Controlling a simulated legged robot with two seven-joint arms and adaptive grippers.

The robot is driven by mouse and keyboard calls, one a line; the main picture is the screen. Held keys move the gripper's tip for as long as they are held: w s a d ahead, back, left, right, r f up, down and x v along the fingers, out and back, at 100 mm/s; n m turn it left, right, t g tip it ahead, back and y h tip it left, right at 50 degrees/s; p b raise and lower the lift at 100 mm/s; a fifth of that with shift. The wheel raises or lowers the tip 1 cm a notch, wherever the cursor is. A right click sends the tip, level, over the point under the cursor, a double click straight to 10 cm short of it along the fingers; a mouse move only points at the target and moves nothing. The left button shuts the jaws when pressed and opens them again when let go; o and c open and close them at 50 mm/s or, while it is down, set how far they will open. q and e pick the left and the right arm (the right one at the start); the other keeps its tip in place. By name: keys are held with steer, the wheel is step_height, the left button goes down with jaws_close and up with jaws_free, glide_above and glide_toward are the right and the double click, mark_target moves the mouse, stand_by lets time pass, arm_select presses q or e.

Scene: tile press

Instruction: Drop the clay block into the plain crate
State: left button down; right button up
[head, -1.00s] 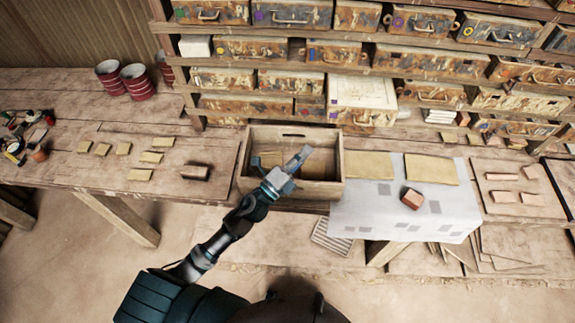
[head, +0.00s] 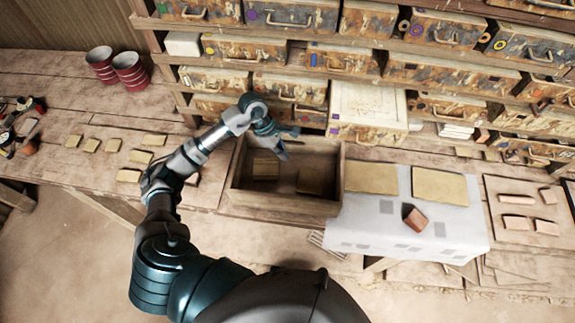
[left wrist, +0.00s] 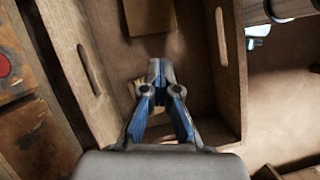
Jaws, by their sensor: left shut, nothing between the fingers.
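The plain wooden crate (head: 270,203) stands on the bench at the middle of the head view; its wall also shows in the left wrist view (left wrist: 232,70). Two flat tan-brown pieces lie inside it, one at the left (head: 265,167) and one at the right (head: 312,182). My left gripper (head: 283,153) is over the crate's back part, shut and empty; its closed blue fingers point down into the crate in the left wrist view (left wrist: 156,66). A reddish-brown block (head: 415,218) lies tilted on the white cloth right of the crate. My right gripper is out of view.
A shelf of worn metal cases (head: 285,88) rises behind the crate. The white cloth (head: 360,225) also carries two tan slabs (head: 372,178). Small tan tiles (head: 92,145) and red-white pots (head: 130,70) are at the left. My left arm hides part of the bench.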

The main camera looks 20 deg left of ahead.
arm_select(q)
step_height(320, 180, down, 6)
steer(key=shift+s+a+r+b, duration=0.1)
steer(key=shift+b, duration=1.1)
steer(key=c, duration=1.4)
jaws_free()
steer(key=shift+d, duration=0.25)
steer(key=d+v, duration=0.1)
steer(key=v, duration=1)
steer(key=shift+r, duration=0.6)
steer(key=shift+a, duration=0.3)
